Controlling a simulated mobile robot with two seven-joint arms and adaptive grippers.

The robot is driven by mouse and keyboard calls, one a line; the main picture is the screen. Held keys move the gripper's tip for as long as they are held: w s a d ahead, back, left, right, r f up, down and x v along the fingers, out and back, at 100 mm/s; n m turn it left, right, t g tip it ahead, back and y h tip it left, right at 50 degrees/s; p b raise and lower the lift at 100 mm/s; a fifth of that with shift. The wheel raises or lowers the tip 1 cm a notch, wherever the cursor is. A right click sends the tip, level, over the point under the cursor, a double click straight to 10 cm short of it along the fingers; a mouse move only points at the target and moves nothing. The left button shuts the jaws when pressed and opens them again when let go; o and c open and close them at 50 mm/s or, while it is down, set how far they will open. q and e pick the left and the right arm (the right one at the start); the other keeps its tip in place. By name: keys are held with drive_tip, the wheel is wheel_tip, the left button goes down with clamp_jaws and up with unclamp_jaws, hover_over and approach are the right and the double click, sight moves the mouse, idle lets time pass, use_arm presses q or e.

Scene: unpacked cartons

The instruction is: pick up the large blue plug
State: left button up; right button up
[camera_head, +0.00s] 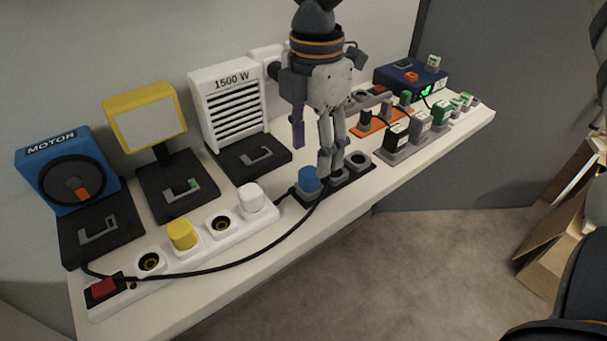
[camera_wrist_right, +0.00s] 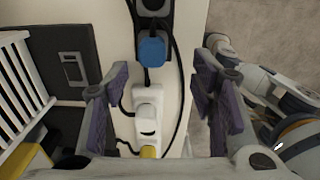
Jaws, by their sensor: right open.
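The large blue plug (camera_head: 309,180) sits upright in the left socket of a short black socket strip (camera_head: 357,176). It also shows in the right wrist view (camera_wrist_right: 152,51), ahead of the fingers and roughly between their lines. My right gripper (camera_head: 312,150) is open and empty, pointing down over the strip just above and beside the blue plug, apart from it as far as I can tell. In the right wrist view its purple-padded fingers (camera_wrist_right: 160,82) stand wide apart with nothing between them. My left gripper is not in view.
A white strip (camera_head: 201,245) holds a yellow plug (camera_head: 181,234) and a white plug (camera_head: 251,198). A black cable (camera_head: 255,256) loops along the front. The heater (camera_head: 231,103) stands behind; several smaller plugs crowd the right. Open floor lies in front.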

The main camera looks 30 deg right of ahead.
sight(310, 172)
drive_tip(key=f, duration=0.2)
drive_tip(key=f+b, duration=0.1)
drive_tip(key=f, duration=0.1)
drive_tip(key=w+f, duration=0.1)
drive_tip(key=f, duration=0.1)
drive_tip(key=shift+f, duration=0.15)
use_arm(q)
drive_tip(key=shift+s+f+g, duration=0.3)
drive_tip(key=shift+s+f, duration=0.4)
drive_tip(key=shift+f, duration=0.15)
use_arm(e)
clamp_jaws()
drive_tip(key=r, duration=0.3)
drive_tip(key=r+p, duration=0.1)
drive_tip(key=r, duration=0.1)
drive_tip(key=shift+s+r, duration=0.1)
drive_tip(key=shift+s, duration=0.3)
use_arm(q)
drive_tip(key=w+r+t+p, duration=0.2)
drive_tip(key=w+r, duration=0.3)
drive_tip(key=shift+p, duration=0.4)
use_arm(e)
drive_tip(key=s+d+r, duration=0.3)
drive_tip(key=s+r, duration=0.5)
drive_tip(key=s, duration=0.5)
drive_tip(key=shift+d, duration=0.15)
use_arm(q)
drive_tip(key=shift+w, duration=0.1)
